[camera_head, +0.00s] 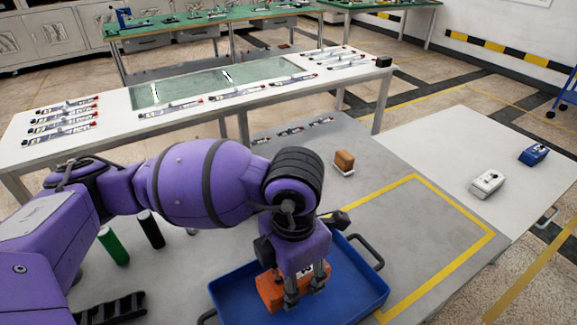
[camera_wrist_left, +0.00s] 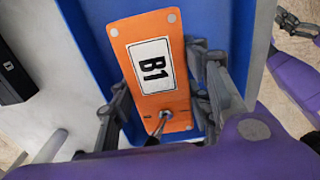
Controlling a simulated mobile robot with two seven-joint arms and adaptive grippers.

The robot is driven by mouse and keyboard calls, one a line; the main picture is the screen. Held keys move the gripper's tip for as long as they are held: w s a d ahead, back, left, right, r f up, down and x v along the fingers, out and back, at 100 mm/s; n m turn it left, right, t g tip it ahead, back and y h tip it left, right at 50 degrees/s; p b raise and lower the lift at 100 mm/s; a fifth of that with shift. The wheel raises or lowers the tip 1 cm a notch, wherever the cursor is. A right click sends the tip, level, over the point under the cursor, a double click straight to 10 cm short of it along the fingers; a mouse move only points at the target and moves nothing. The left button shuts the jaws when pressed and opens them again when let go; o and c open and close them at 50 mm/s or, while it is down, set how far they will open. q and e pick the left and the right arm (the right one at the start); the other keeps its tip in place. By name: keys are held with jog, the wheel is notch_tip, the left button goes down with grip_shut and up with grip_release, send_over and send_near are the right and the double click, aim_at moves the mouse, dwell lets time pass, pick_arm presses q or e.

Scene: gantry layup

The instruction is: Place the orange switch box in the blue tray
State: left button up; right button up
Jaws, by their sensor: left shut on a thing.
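The orange switch box (camera_head: 268,289) has a white label reading B1 and a small metal toggle, clear in the left wrist view (camera_wrist_left: 158,98). My left gripper (camera_head: 304,288) points down and is shut on the box, with one finger along each long side. The box is inside the outline of the blue tray (camera_head: 358,284); I cannot tell whether it touches the tray floor. The tray's blue surface also shows around the box in the left wrist view (camera_wrist_left: 213,22). A gripper that looks like my right one (camera_wrist_left: 297,24) shows at that view's right edge, too partial to read.
Green (camera_head: 113,246) and black (camera_head: 151,229) cylinders stand left. A brown block (camera_head: 344,161) lies behind; white (camera_head: 487,183) and blue (camera_head: 533,155) boxes lie right.

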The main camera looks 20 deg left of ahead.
pick_arm(q)
jog(key=shift+w+f, duration=0.2)
jog(key=shift+w+a+f, duration=0.1)
jog(key=shift+w+f, duration=0.05)
jog(key=shift+f, duration=0.75)
jog(key=shift+w+a+f, duration=0.1)
jog(key=shift+f, duration=0.8)
jog(key=o, duration=1.3)
jog(key=shift+f, duration=0.15)
notch_tip(320, 180, up, 12)
jog(key=shift+r, duration=0.2)
